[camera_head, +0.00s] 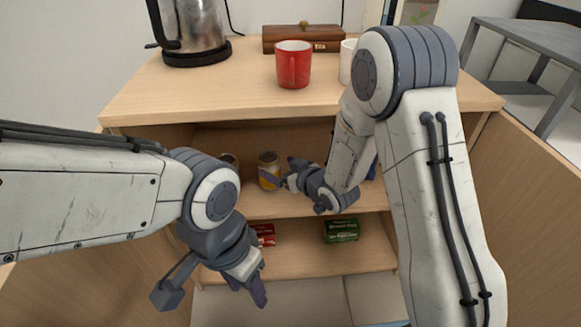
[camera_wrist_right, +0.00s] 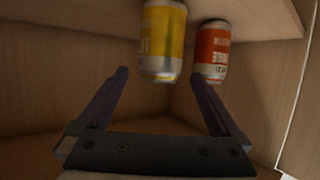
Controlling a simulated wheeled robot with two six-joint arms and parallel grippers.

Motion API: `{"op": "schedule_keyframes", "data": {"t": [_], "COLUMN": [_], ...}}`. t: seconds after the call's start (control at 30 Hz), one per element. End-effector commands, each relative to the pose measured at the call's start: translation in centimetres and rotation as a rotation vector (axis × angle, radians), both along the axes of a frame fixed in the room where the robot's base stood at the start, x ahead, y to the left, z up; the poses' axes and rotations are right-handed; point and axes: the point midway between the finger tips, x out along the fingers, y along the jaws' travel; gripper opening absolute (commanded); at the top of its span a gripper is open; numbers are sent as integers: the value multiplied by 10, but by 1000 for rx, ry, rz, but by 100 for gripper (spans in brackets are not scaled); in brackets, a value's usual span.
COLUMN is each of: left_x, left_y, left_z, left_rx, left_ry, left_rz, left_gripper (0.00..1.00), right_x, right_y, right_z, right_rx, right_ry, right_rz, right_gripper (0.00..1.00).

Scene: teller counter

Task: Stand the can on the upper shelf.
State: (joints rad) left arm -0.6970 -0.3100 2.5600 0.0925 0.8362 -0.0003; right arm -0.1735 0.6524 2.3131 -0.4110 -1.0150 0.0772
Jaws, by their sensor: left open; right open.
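A yellow can (camera_head: 268,160) stands on the upper shelf (camera_head: 300,208) inside the cabinet. In the head view a partly hidden round item (camera_head: 228,159) is left of the yellow can. My right gripper (camera_head: 277,170) is open, its fingers pointing at the yellow can. In the wrist view the can lies between and just beyond the fingertips (camera_wrist_right: 160,75); contact is not visible. My left gripper (camera_head: 251,279) is open and empty, low before the cabinet.
The lower shelf (camera_head: 300,262) holds a red box (camera_head: 265,234) and a green box (camera_head: 341,230). On the counter top (camera_head: 220,90) stand a kettle (camera_head: 195,25), a red mug (camera_head: 293,64), a white mug (camera_head: 346,62) and a wooden box (camera_head: 300,38). My right arm hides the shelf's right part.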

Motion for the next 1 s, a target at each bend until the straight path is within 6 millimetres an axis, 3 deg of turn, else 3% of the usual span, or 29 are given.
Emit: {"op": "schedule_keyframes", "data": {"t": [0.2,0.4,0.73,0.87,1.0], "left_x": [0,0,0,0,0], "left_y": [0,0,0,0,0], "left_z": [16,19,19,19,19], "left_rx": [0,0,0,0,0], "left_ry": [0,0,0,0,0], "left_rz": [0,0,0,0,0], "left_gripper": [50,50,50,50,50], "right_x": [-34,-48,-63,-93,-142], "right_y": [-21,-30,-19,-12,-9], "right_z": [19,24,29,35,45], "right_rx": [0,0,-120,-244,-352], "right_ry": [1,0,101,241,419], "right_rz": [-3,-1,5,-4,-11], "right_gripper": [100,100,100,100,100]}}
